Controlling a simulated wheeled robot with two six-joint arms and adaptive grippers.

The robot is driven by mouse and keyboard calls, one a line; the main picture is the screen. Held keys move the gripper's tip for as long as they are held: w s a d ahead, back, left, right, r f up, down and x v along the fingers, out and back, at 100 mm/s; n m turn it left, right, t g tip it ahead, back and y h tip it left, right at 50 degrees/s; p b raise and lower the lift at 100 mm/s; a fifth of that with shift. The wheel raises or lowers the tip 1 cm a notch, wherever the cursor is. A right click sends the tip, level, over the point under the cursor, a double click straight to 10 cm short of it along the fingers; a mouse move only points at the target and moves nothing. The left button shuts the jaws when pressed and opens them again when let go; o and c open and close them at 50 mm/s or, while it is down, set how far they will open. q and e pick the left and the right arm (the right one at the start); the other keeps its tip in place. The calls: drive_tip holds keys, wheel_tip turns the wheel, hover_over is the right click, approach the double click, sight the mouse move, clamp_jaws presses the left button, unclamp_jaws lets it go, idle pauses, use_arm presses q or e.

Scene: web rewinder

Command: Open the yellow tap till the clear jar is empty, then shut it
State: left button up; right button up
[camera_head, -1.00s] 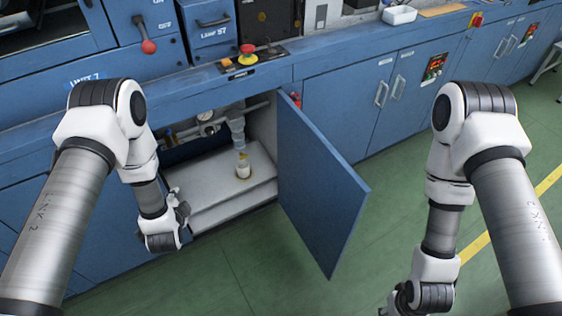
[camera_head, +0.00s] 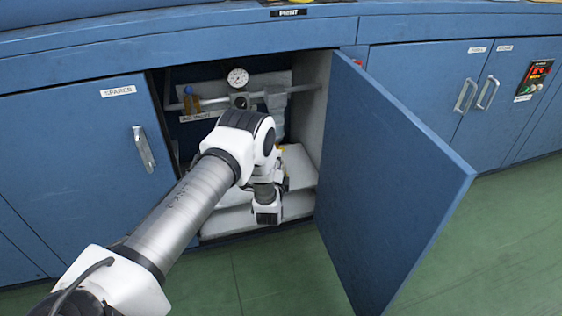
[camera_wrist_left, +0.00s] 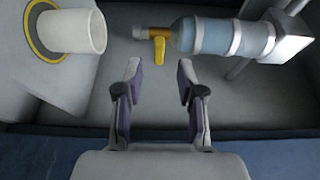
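The clear jar (camera_wrist_left: 205,37) lies across the top of the left wrist view, pale blue-grey with white bands; I cannot tell its liquid level. It also shows in the head view (camera_head: 276,104), inside the open cabinet. The yellow tap (camera_wrist_left: 159,48) is at the jar's outlet end, its handle crosswise to the jar's axis. My left gripper (camera_wrist_left: 158,72) is open and empty, its fingers pointing toward the tap, which appears just beyond the fingertips and apart from them. In the head view my left arm hides the gripper's fingers. My right gripper is not in view.
A white cup (camera_wrist_left: 72,31) stands on a yellow ring on the cabinet's pale step. The open blue door (camera_head: 395,175) bounds the cabinet at right. A gauge (camera_head: 238,77) and a pipe cross the back. Green floor (camera_head: 510,235) is clear.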

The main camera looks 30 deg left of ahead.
use_arm(q)
drive_tip(key=b+x, duration=0.1)
drive_tip(key=x, duration=0.3)
drive_tip(key=shift+f, duration=0.1)
clamp_jaws()
drive_tip(key=shift+n, duration=0.3)
drive_tip(key=shift+w+d+f+n+g+y+b, duration=0.2)
drive_tip(key=shift+n+y+b, duration=1.15)
drive_tip(key=shift+n, duration=2.3)
drive_tip(key=shift+a+f+n+g+y+b, duration=0.2)
drive_tip(key=shift+n+y+b, duration=1.2)
drive_tip(key=shift+n, duration=2.2)
drive_tip(key=shift+w+d+n+g+y+b, duration=0.2)
drive_tip(key=shift+n+y+b, duration=1.15)
drive_tip(key=shift+n, duration=2.3)
drive_tip(key=shift+s+y+p, duration=0.15)
drive_tip(key=shift+y+p, duration=0.15)
drive_tip(key=shift+y, duration=0.1)
